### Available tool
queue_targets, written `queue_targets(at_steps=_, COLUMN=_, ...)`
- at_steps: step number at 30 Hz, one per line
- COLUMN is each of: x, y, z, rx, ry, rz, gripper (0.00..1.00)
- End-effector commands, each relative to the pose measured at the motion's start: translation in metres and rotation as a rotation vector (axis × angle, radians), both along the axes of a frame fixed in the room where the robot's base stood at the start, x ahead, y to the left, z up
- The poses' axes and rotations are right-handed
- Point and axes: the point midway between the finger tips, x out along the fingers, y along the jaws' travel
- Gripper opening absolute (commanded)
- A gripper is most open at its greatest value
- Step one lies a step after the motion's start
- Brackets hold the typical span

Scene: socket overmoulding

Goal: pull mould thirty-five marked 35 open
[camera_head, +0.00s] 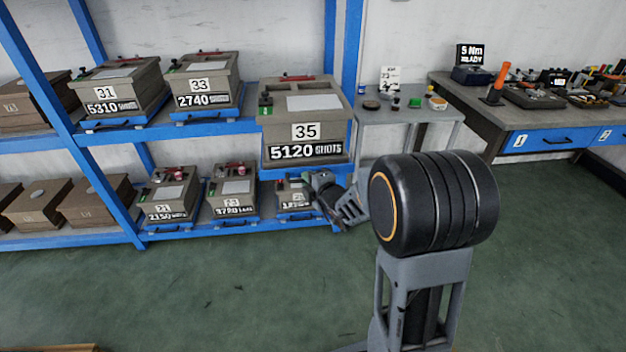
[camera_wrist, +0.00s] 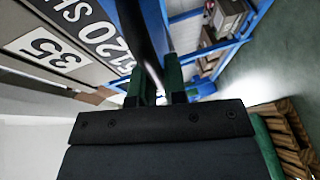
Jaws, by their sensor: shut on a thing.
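Mould 35 (camera_head: 306,106) is a beige-grey box on the upper shelf in the head view, with a white 35 label and a "5120 SHOTS" plate. It stands out forward of moulds 31 and 33. In the wrist view its labelled front (camera_wrist: 75,50) runs across the upper left, tilted. My gripper (camera_wrist: 156,78) shows there with two green fingers shut on a dark bar (camera_wrist: 150,35) along the mould's front, apparently its handle. In the head view my gripper (camera_head: 322,181) is just below the mould's front, and its fingertips are hidden.
Mould 33 (camera_head: 206,82) and mould 31 (camera_head: 120,87) sit to the left on the blue rack (camera_head: 165,131). Smaller moulds stand on the lower shelf beneath. A small grey table (camera_head: 415,118) is at right behind my arm. The green floor in front is clear.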

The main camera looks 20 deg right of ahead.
Motion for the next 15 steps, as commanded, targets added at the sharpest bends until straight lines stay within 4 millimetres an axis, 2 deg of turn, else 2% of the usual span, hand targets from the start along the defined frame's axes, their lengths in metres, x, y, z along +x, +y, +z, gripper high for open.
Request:
queue_targets(at_steps=10, x=-0.0002, y=-0.0028, z=0.0002, rx=0.0, ry=-0.002, rz=-0.002, gripper=0.0)
queue_targets(at_steps=11, x=-0.0003, y=-0.0031, z=0.0003, rx=0.0, ry=-0.002, rz=-0.002, gripper=0.14)
queue_targets(at_steps=15, x=-0.0001, y=-0.004, z=0.0003, rx=0.0, ry=-0.003, rz=-0.004, gripper=0.27)
